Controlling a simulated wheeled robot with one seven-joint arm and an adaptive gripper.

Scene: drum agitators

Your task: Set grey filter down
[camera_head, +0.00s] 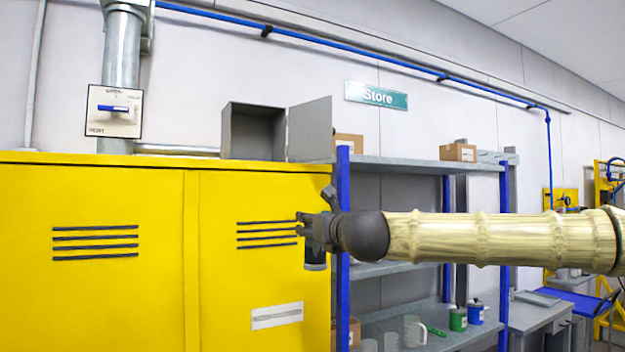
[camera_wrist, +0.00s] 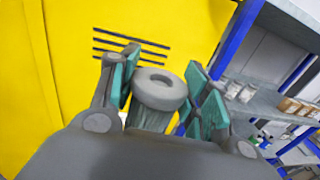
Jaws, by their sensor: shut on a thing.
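My gripper (camera_head: 322,228) is in front of the yellow cabinet's right door, near the blue shelf post. In the wrist view my gripper (camera_wrist: 165,88) has its green-padded fingers on both sides of the grey filter (camera_wrist: 160,90), shut on it. The filter is a grey cylinder with a paler, rounded top that has a small hollow in it. In the head view the lower part of the dark grey filter (camera_head: 315,258) hangs below the fingers, roughly upright, with nothing seen touching it from below.
The yellow cabinet (camera_head: 150,270) fills the left, with an open grey box (camera_head: 254,132) on top. A grey shelf rack (camera_head: 420,166) with blue posts stands to the right. Its lower shelf holds mugs, a green can (camera_head: 458,319) and a blue can (camera_head: 476,313). A grey desk (camera_head: 535,315) stands further right.

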